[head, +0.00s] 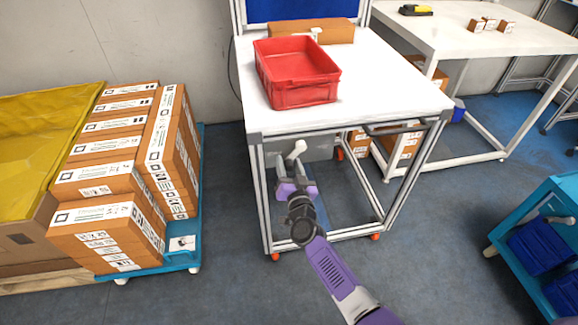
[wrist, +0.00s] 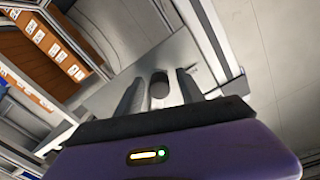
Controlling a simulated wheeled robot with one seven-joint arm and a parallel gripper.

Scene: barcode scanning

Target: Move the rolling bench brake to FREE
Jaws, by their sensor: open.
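The rolling bench (head: 360,85) has a white top and a grey metal frame on red-hubbed casters. A grey panel (head: 320,146) hangs under its top, and a short pale lever (head: 297,149), likely the brake, shows at its left. Brake lettering is not readable. My gripper (head: 290,165) is open just below the lever, fingers pointing up at the panel. In the wrist view my gripper (wrist: 160,78) has its two fingers apart, with a dark rounded shape (wrist: 159,91) between them. I cannot tell whether that is the lever's end or whether anything touches.
A red crate (head: 298,92) and a cardboard box (head: 312,32) stand on the bench. A blue cart (head: 183,243) with stacked cartons is at left. A second white table (head: 480,38) stands behind right, and a teal cart (head: 540,190) at right. Floor in front is clear.

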